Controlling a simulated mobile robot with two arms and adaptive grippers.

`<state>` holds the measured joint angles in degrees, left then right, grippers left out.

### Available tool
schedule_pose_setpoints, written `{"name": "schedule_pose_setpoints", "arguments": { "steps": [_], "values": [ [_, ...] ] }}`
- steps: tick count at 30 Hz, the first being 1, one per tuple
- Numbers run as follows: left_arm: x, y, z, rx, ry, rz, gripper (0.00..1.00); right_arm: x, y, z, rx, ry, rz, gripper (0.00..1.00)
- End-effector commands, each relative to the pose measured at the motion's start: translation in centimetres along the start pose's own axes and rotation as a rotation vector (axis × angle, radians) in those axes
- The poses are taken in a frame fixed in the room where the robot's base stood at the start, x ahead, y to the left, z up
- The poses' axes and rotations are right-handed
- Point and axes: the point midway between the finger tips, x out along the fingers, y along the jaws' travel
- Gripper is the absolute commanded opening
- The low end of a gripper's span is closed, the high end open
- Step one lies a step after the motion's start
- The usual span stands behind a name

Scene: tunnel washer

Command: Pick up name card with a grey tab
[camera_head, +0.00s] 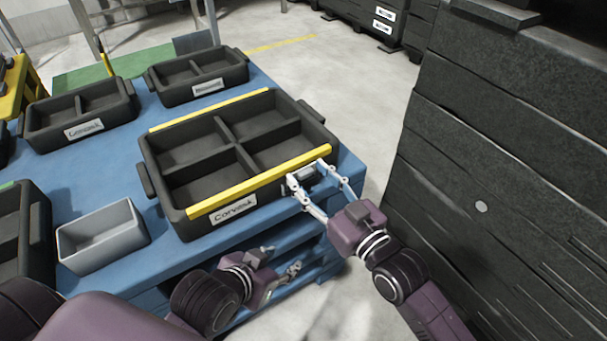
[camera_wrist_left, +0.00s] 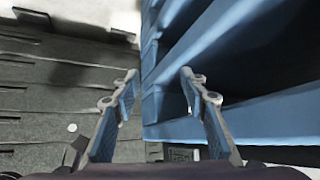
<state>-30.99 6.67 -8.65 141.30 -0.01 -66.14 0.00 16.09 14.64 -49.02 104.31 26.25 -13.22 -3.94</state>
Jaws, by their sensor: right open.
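A large black tray (camera_head: 163,216) with several compartments, two yellow bars and a white name label (camera_head: 234,210) on its front wall stands on the blue table. My right gripper (camera_head: 308,172) is open at the tray's front right corner, one finger on each side of a small grey and dark piece (camera_head: 306,181) at the front wall. I cannot tell whether this piece is the name card with the grey tab, or whether the fingers touch it. My left gripper (camera_head: 281,260) is low beside the table's front side. In the left wrist view it (camera_wrist_left: 159,76) is open and empty.
Two smaller black trays (camera_head: 84,128) (camera_head: 196,87) with labels stand at the back. A grey bin (camera_head: 103,239) is at the front left. Tall black stacked crates (camera_head: 490,180) stand close on the right. Open floor (camera_head: 330,80) lies behind the table.

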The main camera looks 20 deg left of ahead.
Motion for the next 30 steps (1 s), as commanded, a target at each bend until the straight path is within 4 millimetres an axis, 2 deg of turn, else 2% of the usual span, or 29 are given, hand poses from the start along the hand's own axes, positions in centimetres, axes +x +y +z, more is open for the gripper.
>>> {"name": "schedule_pose_setpoints", "arguments": {
  "steps": [1, 10, 23, 30],
  "values": [
    [0.0, 0.0, 0.0, 0.000, -0.001, 0.000, 0.40, 0.0, 0.0, 0.0, 0.000, 0.000, 0.000, 0.45],
    [0.0, 0.0, 0.1, 0.000, -0.002, 0.000, 0.40, 0.0, 0.0, 0.0, 0.000, 0.000, 0.000, 0.12],
    [-0.1, 0.0, 0.4, 0.000, -0.019, 0.000, 0.40, 0.0, 0.0, -0.4, 0.001, 0.001, 0.000, 0.12],
    [-1.0, -0.4, 3.4, -0.003, -0.145, -0.008, 0.40, 0.0, 0.0, -1.9, 0.000, 0.002, -0.001, 0.12]
  ]
}}
